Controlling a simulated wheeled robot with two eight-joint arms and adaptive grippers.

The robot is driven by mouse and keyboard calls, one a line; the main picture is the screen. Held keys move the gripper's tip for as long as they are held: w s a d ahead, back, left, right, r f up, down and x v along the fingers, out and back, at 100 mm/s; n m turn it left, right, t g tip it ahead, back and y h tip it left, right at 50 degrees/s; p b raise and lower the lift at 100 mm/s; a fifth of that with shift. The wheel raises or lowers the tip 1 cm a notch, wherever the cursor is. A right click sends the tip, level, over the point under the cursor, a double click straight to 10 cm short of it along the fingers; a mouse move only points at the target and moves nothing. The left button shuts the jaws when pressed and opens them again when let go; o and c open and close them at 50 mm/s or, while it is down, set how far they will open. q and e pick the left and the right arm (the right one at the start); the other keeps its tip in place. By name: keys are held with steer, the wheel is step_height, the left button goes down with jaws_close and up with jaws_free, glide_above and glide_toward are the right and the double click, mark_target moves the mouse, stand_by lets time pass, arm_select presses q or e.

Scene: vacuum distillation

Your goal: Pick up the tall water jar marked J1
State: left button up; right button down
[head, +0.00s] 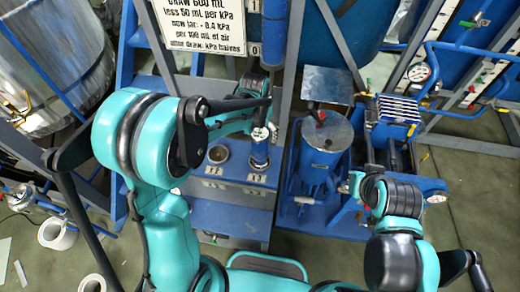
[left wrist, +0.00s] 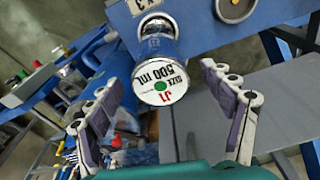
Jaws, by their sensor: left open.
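In the head view the jar (head: 260,152) stands upright on the blue shelf, behind a small tag. My left gripper (left wrist: 161,80) is open, one finger on each side of the jar's label in the picture; I see no contact. In the head view my left gripper (head: 263,130) is close above the jar, partly hidden by my arm. My right gripper (head: 357,184) is at the right, its fingers unclear.
An empty round holder (head: 218,154) is left of the jar on the shelf. A blue pump-like vessel (head: 322,150) with a metal plate on top stands to the right. A white sign (head: 205,22) and blue frame posts rise behind. Paper rolls (head: 57,235) lie on the floor at left.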

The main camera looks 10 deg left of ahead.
mark_target(260, 149)
arm_select(q)
steer(key=f, duration=0.2)
steer(key=w+f, duration=0.1)
steer(key=f, duration=0.2)
steer(key=shift+d+f+b, duration=0.15)
steer(key=shift+f+b, duration=0.05)
steer(key=shift+b, duration=0.1)
jaws_close()
steer(key=shift+r, duration=0.1)
